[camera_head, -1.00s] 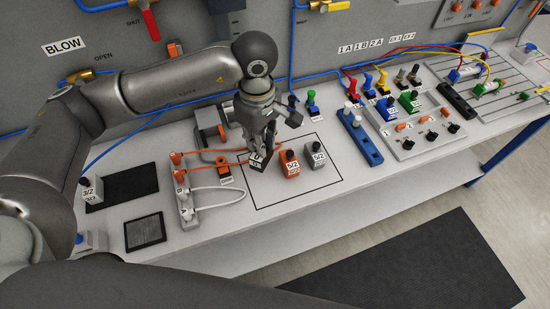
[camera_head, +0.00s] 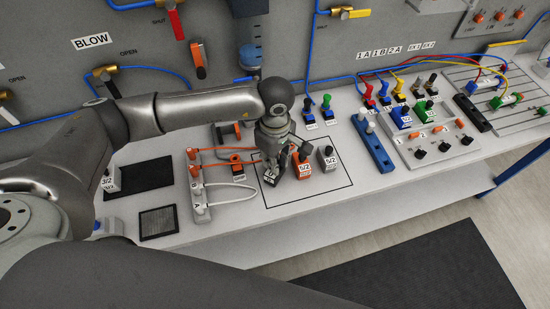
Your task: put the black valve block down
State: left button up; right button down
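The black valve block (camera_head: 270,178) is small and dark with a white label on its face. It is at the left part of the outlined rectangle (camera_head: 310,200) on the bench, low at the bench top; whether it touches the surface is hard to tell. My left gripper (camera_head: 275,167) points down from above with its fingers at the block's upper part, shut on it as far as I can see. The fingers hide the block's top. My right gripper is not in view.
An orange valve block (camera_head: 302,171) stands close to the right of my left gripper, with a grey one (camera_head: 329,160) beyond it. A white port strip (camera_head: 201,205) with hoses is to the left. The front of the outlined rectangle is clear.

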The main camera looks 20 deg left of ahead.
pick_arm(q)
jog(key=o, duration=0.4)
jog(key=shift+r, duration=0.1)
jog(key=shift+r+p, duration=0.2)
jog(key=shift+p, duration=0.15)
jog(key=shift+r+b, duration=2.35)
jog(key=shift+r, duration=3.55)
